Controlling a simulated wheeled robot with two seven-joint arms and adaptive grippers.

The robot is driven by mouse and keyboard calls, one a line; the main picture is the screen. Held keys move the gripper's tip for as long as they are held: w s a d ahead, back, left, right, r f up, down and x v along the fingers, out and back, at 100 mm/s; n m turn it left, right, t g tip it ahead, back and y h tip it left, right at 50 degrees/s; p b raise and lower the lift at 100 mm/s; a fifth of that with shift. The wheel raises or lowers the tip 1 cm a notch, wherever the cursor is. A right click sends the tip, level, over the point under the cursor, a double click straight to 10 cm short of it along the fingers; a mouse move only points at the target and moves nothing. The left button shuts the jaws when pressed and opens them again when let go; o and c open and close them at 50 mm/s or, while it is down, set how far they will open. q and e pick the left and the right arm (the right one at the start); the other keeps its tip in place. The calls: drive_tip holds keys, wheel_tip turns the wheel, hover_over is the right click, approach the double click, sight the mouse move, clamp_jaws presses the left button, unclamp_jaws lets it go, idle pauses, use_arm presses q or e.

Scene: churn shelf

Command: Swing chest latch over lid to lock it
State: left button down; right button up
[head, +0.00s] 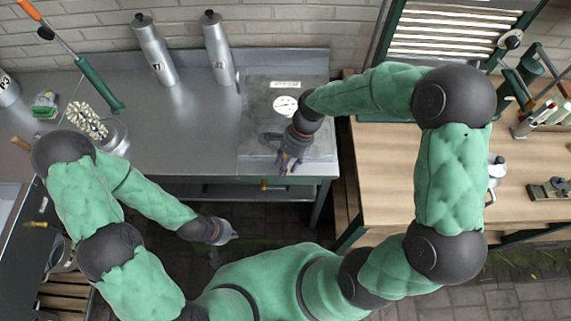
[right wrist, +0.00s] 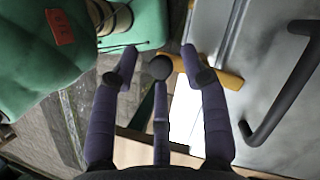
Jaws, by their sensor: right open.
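The chest (head: 318,130) is a grey metal box set in the bench, with a flat lid carrying a round white dial (head: 285,106). In the right wrist view its lid (right wrist: 262,45) and a dark bar handle (right wrist: 285,90) lie at the right. A yellow-orange latch bar (right wrist: 222,77) with a dark round knob (right wrist: 160,68) reaches from the chest's edge. My right gripper (head: 288,165) is open at the chest's front edge, fingers spread around the knob; contact is unclear. My left gripper (head: 228,236) hangs apart, in front of the bench; its fingers are too small to judge.
Two metal bottles (head: 154,50) (head: 218,50) stand at the back of the bench. A glass jar (head: 113,136) and a green-handled tool (head: 98,86) are at the left. A wooden table (head: 385,165) stands right of the bench. The middle of the metal bench is clear.

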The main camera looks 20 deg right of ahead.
clamp_jaws()
drive_tip(key=shift+d+r+n+g+p, duration=0.15)
drive_tip(key=shift+n+g+p, duration=0.15)
drive_tip(key=shift+n+p, duration=0.25)
drive_tip(key=shift+d+n, duration=0.1)
drive_tip(key=shift+n, duration=0.15)
unclamp_jaws()
